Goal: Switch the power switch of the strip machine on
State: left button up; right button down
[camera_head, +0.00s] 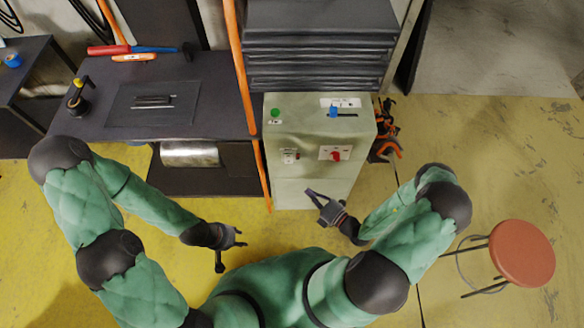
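The strip machine is a pale grey-green cabinet (312,185) straight ahead in the head view. A red rotary-looking switch (336,155) sits on a white plate at the right of its front. A smaller grey-white control (290,156) is at the left of the front. Which one is the power switch, and its position, I cannot read. My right gripper (315,206) is in front of the cabinet's lower part, below the red switch in the picture, open and empty. My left gripper (231,252) is further left and nearer my body, open and empty.
The cabinet's top has a green button (275,113) and a blue lever (334,111). A dark workbench (215,85) stands left, with an orange post (241,70) between. A red stool (522,253) stands right. Orange-black gear (384,130) lies beside the cabinet.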

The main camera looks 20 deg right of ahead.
aim_at(289, 159)
jog(key=w+d+b+x, duration=0.1)
jog(key=d+b+x, duration=0.1)
jog(key=x, duration=1.1)
jog(key=shift+d, duration=0.2)
jog(key=shift+w, duration=0.1)
jog(key=shift+f, duration=0.15)
